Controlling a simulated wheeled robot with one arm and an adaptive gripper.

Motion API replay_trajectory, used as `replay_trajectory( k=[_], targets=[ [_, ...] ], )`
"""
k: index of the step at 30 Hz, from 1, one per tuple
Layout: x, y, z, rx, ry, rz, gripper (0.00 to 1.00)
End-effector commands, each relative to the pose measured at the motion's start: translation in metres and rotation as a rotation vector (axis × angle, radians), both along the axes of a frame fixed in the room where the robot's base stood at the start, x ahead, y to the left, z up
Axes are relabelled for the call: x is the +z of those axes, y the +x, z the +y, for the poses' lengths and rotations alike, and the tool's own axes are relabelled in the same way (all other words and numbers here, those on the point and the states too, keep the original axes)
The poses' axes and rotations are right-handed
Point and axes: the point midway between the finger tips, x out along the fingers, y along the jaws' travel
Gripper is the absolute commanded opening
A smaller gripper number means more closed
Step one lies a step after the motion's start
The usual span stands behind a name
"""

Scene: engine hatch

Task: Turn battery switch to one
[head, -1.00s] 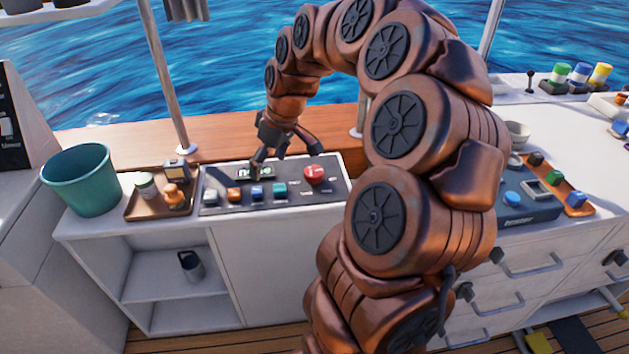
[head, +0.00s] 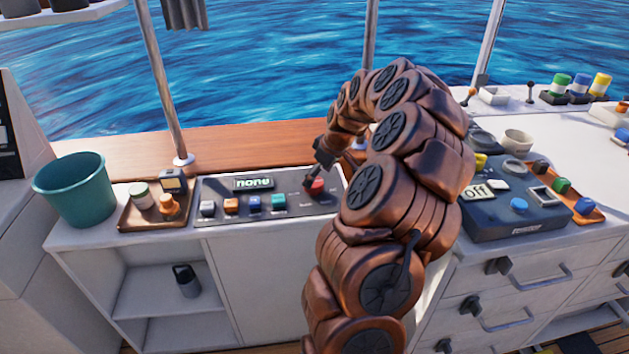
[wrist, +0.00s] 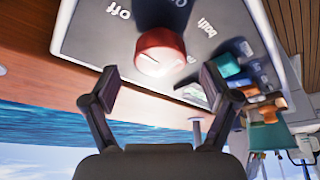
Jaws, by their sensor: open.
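The battery switch, a red round knob (head: 317,186), sits at the right end of the dark control panel (head: 240,214). In the wrist view the red knob (wrist: 160,52) lies just beyond and roughly between my open fingertips (wrist: 163,90), and nothing is gripped. Labels "off" and "both" are legible around it; other labels are cut off or blurred. I cannot tell for sure which label the knob points to. In the head view my gripper (head: 315,178) is over the knob and partly hides it. A small display (head: 253,183) on the panel reads "none".
Several coloured buttons (head: 254,203) line the panel's front left of the knob. A brown tray (head: 135,216) with small items and a teal bucket (head: 73,190) stand further left. A blue device (head: 500,215) reading "Off" is at right. A metal post (head: 160,80) rises behind the panel.

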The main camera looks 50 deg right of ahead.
Motion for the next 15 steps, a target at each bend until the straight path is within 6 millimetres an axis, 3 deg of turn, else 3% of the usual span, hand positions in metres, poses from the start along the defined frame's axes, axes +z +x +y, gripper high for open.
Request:
replay_trajectory(
  k=[6, 15],
  targets=[
    [-0.024, 0.009, 0.002, 0.0, 0.003, 0.003, 0.86],
    [-0.027, 0.011, 0.002, -0.001, 0.0, 0.0, 0.86]
  ],
)
